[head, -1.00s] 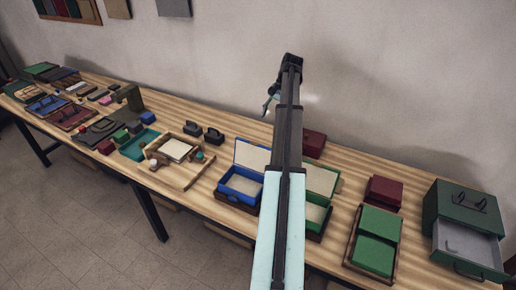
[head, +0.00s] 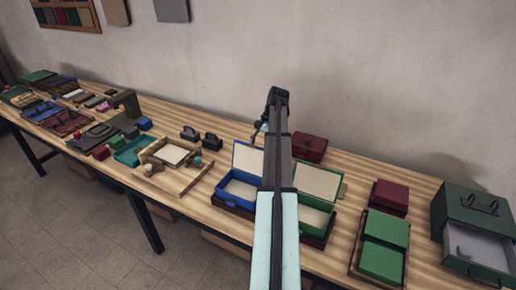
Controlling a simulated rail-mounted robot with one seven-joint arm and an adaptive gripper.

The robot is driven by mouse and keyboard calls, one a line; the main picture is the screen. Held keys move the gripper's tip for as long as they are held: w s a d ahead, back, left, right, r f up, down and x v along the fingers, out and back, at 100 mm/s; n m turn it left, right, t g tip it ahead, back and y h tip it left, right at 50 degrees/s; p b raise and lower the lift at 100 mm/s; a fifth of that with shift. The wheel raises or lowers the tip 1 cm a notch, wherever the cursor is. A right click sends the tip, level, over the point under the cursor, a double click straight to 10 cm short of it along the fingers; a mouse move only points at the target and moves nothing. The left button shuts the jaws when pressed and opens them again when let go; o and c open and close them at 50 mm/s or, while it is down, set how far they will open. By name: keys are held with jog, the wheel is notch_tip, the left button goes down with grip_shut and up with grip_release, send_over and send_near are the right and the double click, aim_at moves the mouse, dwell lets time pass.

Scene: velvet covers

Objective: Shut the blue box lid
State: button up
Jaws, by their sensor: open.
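The blue box (head: 224,194) stands on the wooden table in the head view, left of my arm. Its blue-rimmed lid (head: 247,158) is open and stands up at the back, with its pale inner face showing. My arm crosses in front of the right edge of the lid and box. My gripper (head: 264,127) is at the far end of the arm, beyond and above the lid, small and partly hidden by the arm. It is open and appears empty, apart from the lid.
A green box (head: 341,190) with its lid up stands just right of my arm. A dark red box (head: 310,148) sits behind. Green boxes in a tray (head: 384,245) and a green drawer cabinet (head: 472,212) stand at right. A wooden frame (head: 182,182) lies left of the blue box.

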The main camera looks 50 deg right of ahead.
jog(key=shift+a+f, duration=0.15)
jog(key=shift+f, duration=0.2)
grip_shut()
